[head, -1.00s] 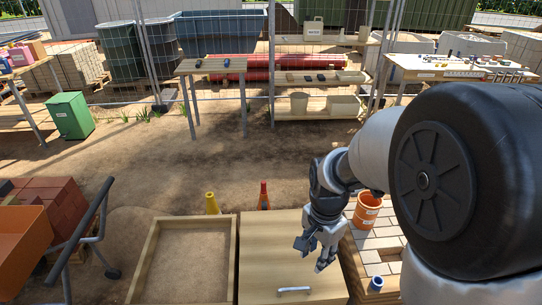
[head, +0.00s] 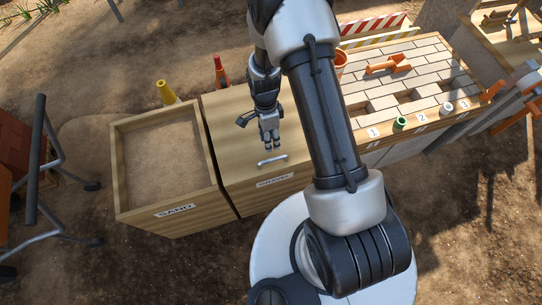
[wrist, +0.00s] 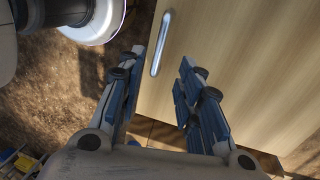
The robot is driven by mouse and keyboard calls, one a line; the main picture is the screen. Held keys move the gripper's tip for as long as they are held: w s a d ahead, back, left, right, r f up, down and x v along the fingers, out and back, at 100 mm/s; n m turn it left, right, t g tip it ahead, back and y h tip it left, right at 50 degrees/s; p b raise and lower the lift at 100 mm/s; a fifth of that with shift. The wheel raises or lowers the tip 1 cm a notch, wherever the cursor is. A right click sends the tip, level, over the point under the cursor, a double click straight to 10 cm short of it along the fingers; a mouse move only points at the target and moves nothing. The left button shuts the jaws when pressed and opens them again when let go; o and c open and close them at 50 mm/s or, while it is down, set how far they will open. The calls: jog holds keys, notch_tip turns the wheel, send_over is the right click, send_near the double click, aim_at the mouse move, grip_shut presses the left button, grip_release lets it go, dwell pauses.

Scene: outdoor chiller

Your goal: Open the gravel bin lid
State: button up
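The gravel bin is shut under a flat wooden lid (head: 225,118), with a "GRAVEL" label (head: 274,181) on its front. A pale metal bar handle (head: 272,160) lies on the lid near its front edge. In the wrist view the handle (wrist: 162,43) shows just ahead of the fingertips, between their lines. My gripper (head: 270,146) points down over the lid, close behind the handle in the head view. Its two blue-grey fingers (wrist: 161,58) are apart with nothing between them. Whether they touch the lid I cannot tell.
An open sand bin (head: 162,150) stands directly left of the gravel bin.

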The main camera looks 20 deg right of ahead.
jog(key=b, duration=0.3)
send_over(271, 156)
jog(key=s, duration=0.3)
jog(key=f, duration=0.6)
jog(key=a+f, duration=0.1)
jog(key=f, duration=0.3)
jog(key=shift+w, duration=0.1)
jog(key=shift+r, duration=0.1)
grip_shut()
